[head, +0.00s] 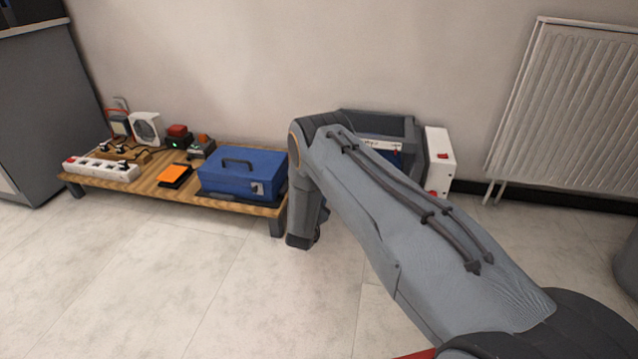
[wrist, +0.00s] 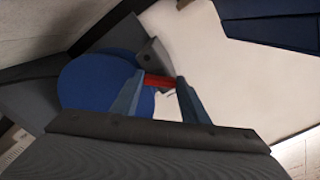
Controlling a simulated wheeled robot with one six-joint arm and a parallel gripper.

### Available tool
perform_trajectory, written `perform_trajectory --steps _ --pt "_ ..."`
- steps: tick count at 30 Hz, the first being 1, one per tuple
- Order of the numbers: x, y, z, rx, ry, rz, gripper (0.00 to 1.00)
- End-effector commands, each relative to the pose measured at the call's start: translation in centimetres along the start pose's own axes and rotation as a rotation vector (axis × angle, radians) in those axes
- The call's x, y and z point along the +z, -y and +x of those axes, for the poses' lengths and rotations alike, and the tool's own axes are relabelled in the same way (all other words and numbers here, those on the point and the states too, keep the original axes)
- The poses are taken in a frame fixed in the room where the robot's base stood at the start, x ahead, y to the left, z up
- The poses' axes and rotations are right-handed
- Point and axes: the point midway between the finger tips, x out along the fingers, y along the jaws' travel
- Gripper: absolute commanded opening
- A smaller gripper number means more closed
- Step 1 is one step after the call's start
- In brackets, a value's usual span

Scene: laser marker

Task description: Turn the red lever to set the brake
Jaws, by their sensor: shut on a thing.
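The red lever (wrist: 160,81) shows in the wrist view as a short red bar between the two fingertips. My gripper (wrist: 158,84) is shut on it, one finger at each end of the visible red part. A grey bracket-like part (wrist: 152,57) lies just behind the lever, and a round blue part (wrist: 95,82) is to its left. In the head view my arm covers the gripper and the lever. A dark grey machine (head: 412,135) with a white box (head: 439,160) at its right side shows behind my arm.
A low wooden bench (head: 146,187) stands left of my arm. It carries a blue case (head: 240,180), an orange pad (head: 175,174), a power strip (head: 100,170) and small devices. A radiator (head: 570,105) hangs at the right. The floor in front of the bench is clear.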

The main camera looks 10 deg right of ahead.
Motion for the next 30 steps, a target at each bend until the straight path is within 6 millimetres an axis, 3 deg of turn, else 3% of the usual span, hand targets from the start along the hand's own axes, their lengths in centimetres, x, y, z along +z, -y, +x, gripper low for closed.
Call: perform_trajectory --steps 18,30 --pt "-0.01 0.03 -0.14 0.001 0.002 0.568 0.18" --pt "0.09 -0.02 -0.12 0.001 0.003 0.798 0.18"
